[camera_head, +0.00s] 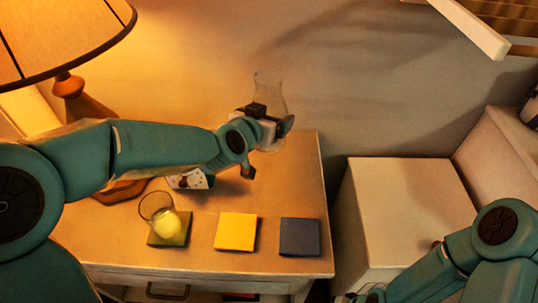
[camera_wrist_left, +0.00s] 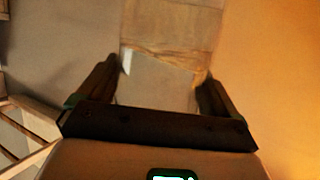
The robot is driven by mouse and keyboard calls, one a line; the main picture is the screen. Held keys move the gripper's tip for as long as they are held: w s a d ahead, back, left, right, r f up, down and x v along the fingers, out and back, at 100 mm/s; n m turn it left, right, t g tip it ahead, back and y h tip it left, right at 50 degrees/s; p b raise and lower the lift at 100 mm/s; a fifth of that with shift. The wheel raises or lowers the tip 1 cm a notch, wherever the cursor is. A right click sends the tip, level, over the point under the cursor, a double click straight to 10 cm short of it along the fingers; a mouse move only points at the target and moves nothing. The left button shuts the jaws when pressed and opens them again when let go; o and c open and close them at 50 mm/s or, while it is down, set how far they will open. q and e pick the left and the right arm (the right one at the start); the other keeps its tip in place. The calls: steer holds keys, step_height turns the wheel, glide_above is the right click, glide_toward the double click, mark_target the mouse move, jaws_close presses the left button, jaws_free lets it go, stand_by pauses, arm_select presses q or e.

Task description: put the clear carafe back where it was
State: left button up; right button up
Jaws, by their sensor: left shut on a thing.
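The clear carafe (camera_head: 269,92) is upright in my left gripper (camera_head: 268,128), above the back right part of the table. In the left wrist view the see-through carafe (camera_wrist_left: 160,80) fills the gap between the two dark fingers (camera_wrist_left: 160,92). On the table are a green square mat (camera_head: 158,241), a yellow one (camera_head: 236,232) and a dark blue one (camera_head: 300,237). The yellow and blue mats are bare. Only part of my right gripper (camera_head: 366,296) shows at the bottom edge; its fingers are unclear.
A glass container with something yellow inside (camera_head: 168,222) stands on the green mat. A spotted white cup (camera_head: 188,180) is partly hidden under my left arm. A lamp (camera_head: 70,88) stands at the left. A pale box-like surface (camera_head: 410,200) is right of the table, across a gap.

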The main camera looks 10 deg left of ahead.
arm_select(q)
step_height(320, 180, down, 9)
steer(key=b, duration=0.3)
steer(key=shift+w+r, duration=0.1)
steer(key=shift+w, duration=0.05)
steer(key=shift+r, duration=0.15)
steer(key=shift+f, duration=0.2)
steer(key=o, duration=1.3)
steer(key=shift+f, duration=0.1)
steer(key=shift+o, duration=0.3)
